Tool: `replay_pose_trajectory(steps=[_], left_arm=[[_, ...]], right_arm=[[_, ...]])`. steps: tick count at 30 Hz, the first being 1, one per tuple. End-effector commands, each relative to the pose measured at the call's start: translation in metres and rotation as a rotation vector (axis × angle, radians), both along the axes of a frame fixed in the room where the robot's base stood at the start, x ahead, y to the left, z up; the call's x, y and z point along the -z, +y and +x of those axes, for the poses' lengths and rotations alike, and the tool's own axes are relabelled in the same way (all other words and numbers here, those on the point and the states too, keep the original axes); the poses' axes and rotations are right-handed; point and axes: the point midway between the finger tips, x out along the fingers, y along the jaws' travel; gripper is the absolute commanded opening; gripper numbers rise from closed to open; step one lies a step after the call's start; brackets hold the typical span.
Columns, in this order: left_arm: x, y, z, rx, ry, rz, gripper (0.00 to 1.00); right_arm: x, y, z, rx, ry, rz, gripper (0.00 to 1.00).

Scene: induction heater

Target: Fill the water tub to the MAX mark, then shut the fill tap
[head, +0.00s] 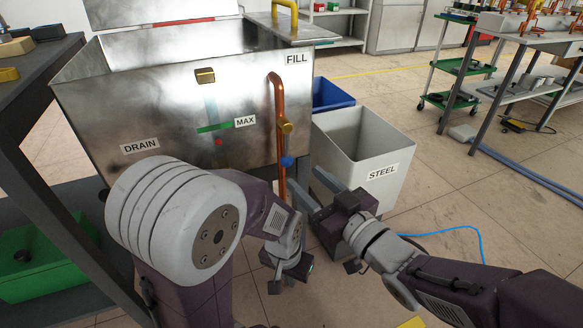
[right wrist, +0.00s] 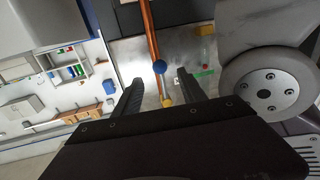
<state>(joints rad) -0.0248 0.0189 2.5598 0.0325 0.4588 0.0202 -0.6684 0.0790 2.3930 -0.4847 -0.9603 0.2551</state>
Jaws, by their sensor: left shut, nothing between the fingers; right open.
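The metal water tub (head: 90,110) has a green MAX mark (head: 214,127) on its front, with a small red marker (head: 219,142) just below it. A copper fill pipe (head: 279,100) runs down the front near the FILL label, with a brass fitting (head: 287,127) and a blue knob (head: 287,161). My right gripper (head: 304,182) is open just below and right of the blue knob. In the right wrist view, the knob (right wrist: 159,67) shows between its fingers, apart from them. My left gripper (head: 287,268) is shut and empty, low before the tub.
A white STEEL bin (head: 385,143) stands right of the pipe, with a blue bin (head: 330,95) behind it. A dark bench (head: 35,62) is at left, a green crate (head: 40,265) below it. A blue hose (head: 470,232) lies on open floor at right.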

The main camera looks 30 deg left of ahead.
Motion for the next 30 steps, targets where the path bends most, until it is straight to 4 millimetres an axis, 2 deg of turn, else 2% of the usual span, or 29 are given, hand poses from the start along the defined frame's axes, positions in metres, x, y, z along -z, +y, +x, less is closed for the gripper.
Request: replay_pose_trajectory(steps=[1,3,9,19,20,24,25,30], left_arm=[[-0.008,0.0,0.0,0.0,0.0,0.0,0.0],[-0.011,0.0,0.0,0.0,0.0,0.0,0.0],[0.004,0.0,0.0,0.0,0.0,0.0,0.0],[0.005,0.0,0.0,0.0,0.0,0.0,0.0],[0.005,0.0,0.0,0.0,0.0,0.0,0.0],[0.005,0.0,0.0,0.0,0.0,0.0,0.0],[0.005,0.0,0.0,0.0,0.0,0.0,0.0],[0.005,0.0,0.0,0.0,0.0,0.0,0.0]], right_arm=[[-0.003,0.01,0.005,-0.004,0.002,-0.002,0.49],[-0.001,0.024,0.012,-0.004,0.002,-0.002,0.49],[0.003,0.051,0.028,-0.001,-0.003,0.001,0.49],[0.0,0.058,0.033,0.001,0.0,-0.001,0.49],[0.0,0.058,0.033,0.001,0.0,-0.001,0.46],[0.0,0.058,0.033,0.001,0.0,-0.001,0.07],[0.0,0.058,0.033,0.001,0.0,-0.001,0.0],[0.0,0.058,0.033,0.001,0.0,0.0,0.0]])
